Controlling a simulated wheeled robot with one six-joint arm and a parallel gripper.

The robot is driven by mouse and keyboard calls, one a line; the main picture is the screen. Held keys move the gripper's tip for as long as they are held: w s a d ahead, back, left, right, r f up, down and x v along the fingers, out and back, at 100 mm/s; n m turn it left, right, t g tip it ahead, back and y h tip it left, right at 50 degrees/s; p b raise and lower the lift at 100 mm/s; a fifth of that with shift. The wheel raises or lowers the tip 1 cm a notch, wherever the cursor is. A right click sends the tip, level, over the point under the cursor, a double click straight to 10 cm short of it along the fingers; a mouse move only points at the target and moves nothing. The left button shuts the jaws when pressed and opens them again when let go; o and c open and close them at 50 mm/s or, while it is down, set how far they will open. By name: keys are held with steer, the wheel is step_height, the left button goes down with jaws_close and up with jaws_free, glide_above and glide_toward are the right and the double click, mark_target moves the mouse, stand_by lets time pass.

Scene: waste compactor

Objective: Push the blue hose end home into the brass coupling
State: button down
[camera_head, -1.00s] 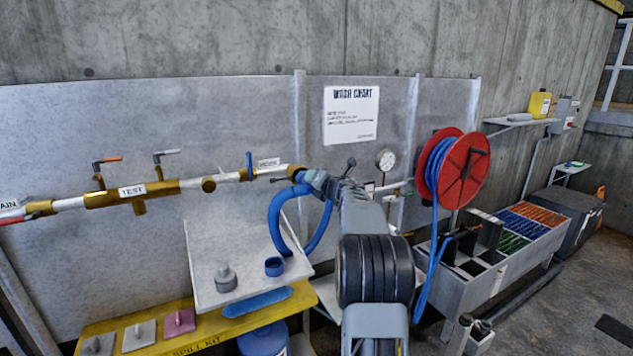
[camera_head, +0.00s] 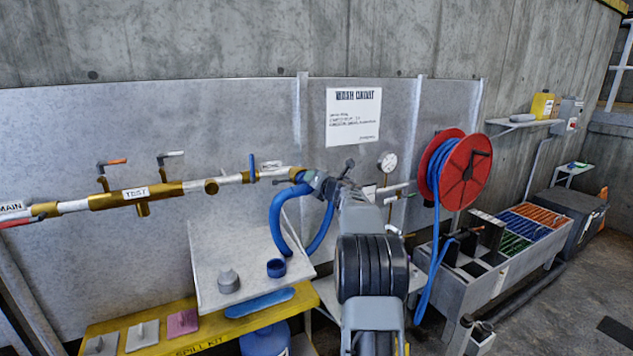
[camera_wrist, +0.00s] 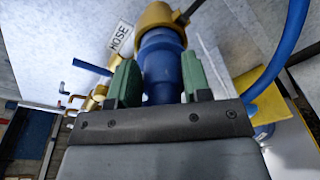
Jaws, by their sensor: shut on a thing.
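The brass coupling (camera_head: 296,174) is at the right end of the pipe run, beside the HOSE label. In the wrist view the coupling (camera_wrist: 158,14) is at the top, straight ahead of my fingers. My gripper (camera_wrist: 157,78) has green fingers shut on the blue hose end (camera_wrist: 163,65). The hose end's front meets the coupling's mouth, in line with it; how deep it sits cannot be told. In the head view my gripper (camera_head: 316,182) is just right of the coupling and partly hides the joint. The blue hose (camera_head: 275,222) loops down below it.
A sloped grey board (camera_head: 215,265) holds a grey fitting (camera_head: 228,282) and a blue cap (camera_head: 276,268) beneath the hose loop. A pressure gauge (camera_head: 388,162) and red hose reel (camera_head: 465,175) stand right of my arm. A blue-handled valve (camera_head: 252,165) is left of the coupling.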

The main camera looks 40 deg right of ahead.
steer(key=shift+w+d+r+p, duration=0.1)
steer(key=shift+w+d+p, duration=0.05)
steer(key=shift+w+p, duration=0.7)
steer(key=shift+w, duration=0.1)
stand_by(0.3)
steer(key=c, duration=0.8)
jaws_free()
steer(key=o, duration=0.6)
steer(key=shift+c, duration=0.2)
steer(key=shift+b, duration=0.3)
steer(key=shift+s+b, duration=0.5)
steer(key=shift+s, duration=0.25)
steer(key=shift+s+a+r+b, duration=0.2)
steer(key=shift+s+b, duration=0.4)
steer(key=shift+s, duration=0.8)
steer(key=shift+s+a+r+b, duration=0.15)
steer(key=shift+s+b, duration=0.45)
steer(key=shift+s, duration=0.75)
